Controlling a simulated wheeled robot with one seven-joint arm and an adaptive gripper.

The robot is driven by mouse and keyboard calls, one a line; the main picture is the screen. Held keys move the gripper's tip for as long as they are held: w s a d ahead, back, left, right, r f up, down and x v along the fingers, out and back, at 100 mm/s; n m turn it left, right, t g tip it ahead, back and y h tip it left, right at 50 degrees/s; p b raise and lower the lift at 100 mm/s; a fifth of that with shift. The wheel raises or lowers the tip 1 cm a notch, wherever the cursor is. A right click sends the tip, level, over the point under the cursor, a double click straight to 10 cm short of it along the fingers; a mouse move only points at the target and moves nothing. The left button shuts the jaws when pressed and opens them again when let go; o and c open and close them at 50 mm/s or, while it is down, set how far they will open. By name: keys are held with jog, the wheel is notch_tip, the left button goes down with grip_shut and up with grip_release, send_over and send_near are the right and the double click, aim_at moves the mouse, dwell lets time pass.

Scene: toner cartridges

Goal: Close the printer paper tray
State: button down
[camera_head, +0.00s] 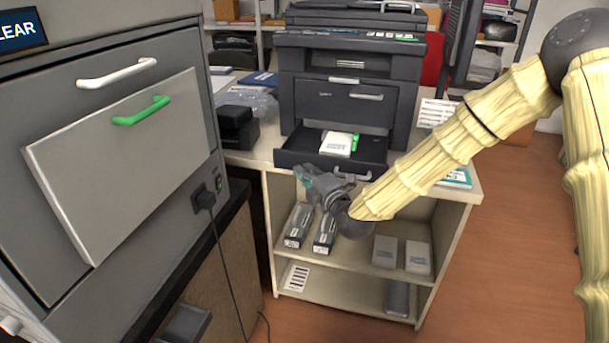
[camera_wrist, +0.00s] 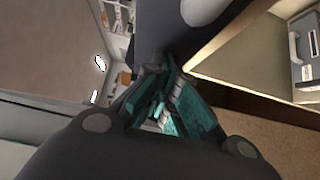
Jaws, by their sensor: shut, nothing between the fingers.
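The dark grey printer (camera_head: 310,98) stands on a white shelf unit. Its lower paper tray (camera_head: 286,157) is pulled out towards me, with a white pack with a green strip (camera_head: 338,143) lying in it. My gripper (camera_head: 303,174) is in front of the tray's front left part, just below its rim. I cannot tell whether it touches the tray. Its teal fingers also show in the wrist view (camera_wrist: 165,98), shut with nothing between them. The gripper and arm hide part of the tray front; its handle (camera_head: 352,174) shows partly.
A grey cabinet with a large panel and green handle (camera_head: 141,111) stands close on the left. Below the printer, shelves hold toner boxes (camera_head: 298,226) and pale boxes (camera_head: 385,251). A small black device (camera_head: 238,127) sits left of the printer. The floor at right is partly clear.

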jog(key=w, duration=0.2)
jog(key=w+d, duration=0.1)
jog(key=w, duration=0.2)
jog(key=w+d, duration=0.1)
jog(key=w, duration=0.1)
jog(key=shift+w+d, duration=0.25)
jog(key=shift+w, duration=0.1)
jog(key=shift+s, duration=0.1)
